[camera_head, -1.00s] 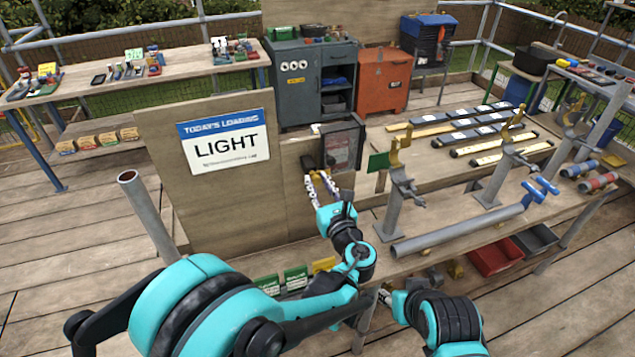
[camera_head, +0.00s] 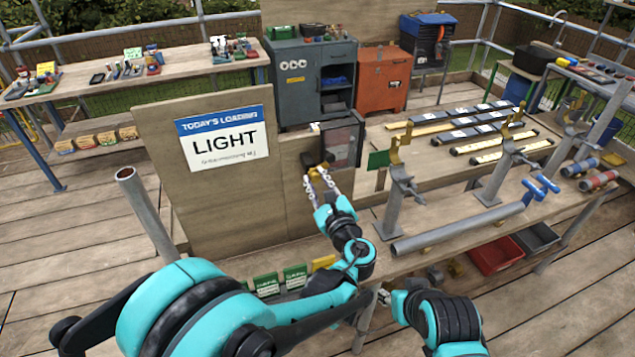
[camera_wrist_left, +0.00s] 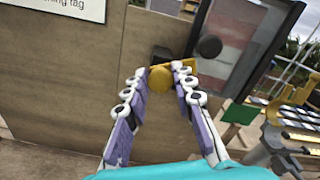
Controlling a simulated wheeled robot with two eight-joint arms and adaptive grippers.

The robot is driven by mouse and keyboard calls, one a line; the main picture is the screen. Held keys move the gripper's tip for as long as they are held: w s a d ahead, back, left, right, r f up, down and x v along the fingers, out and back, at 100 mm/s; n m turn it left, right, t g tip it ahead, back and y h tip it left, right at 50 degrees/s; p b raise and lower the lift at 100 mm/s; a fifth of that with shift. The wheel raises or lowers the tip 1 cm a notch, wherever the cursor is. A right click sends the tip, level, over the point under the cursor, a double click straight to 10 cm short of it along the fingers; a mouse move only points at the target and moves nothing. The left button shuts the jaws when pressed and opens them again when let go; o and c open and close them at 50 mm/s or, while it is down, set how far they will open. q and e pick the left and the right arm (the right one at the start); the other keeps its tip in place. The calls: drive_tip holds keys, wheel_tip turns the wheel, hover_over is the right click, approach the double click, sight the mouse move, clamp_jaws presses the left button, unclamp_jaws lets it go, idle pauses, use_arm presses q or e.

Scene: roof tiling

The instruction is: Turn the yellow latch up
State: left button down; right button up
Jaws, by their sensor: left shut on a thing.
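The yellow latch (camera_head: 318,171) is at the edge of the plywood board, beside a dark-framed clear panel (camera_head: 342,143). In the left wrist view its round yellow knob (camera_wrist_left: 160,79) lies between my fingertips, and a yellow strip (camera_wrist_left: 193,42) rises behind it to the right. My left gripper (camera_head: 320,178) is shut on the latch, its fingers apart by about the knob's width. The fingers partly hide the latch in the head view. My right gripper (camera_head: 385,296) is low, near the bench's front edge, too small to read.
The plywood board (camera_head: 235,205) with a "LIGHT" sign (camera_head: 222,139) stands left of the latch. A green plate (camera_head: 378,160) and a clamp post (camera_head: 397,195) stand to the right. A grey pipe (camera_head: 460,228) lies along the bench. An upright pipe (camera_head: 145,210) stands at left.

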use_arm(q)
drive_tip(key=n+b, duration=0.1)
drive_tip(key=n, duration=1.1)
drive_tip(key=shift+f+n, duration=0.1)
drive_tip(key=shift+n, duration=0.2)
use_arm(e)
drive_tip(key=shift+f, duration=0.75)
use_arm(q)
drive_tip(key=c, duration=1.3)
unclamp_jaws()
use_arm(e)
drive_tip(key=shift+w, duration=0.1)
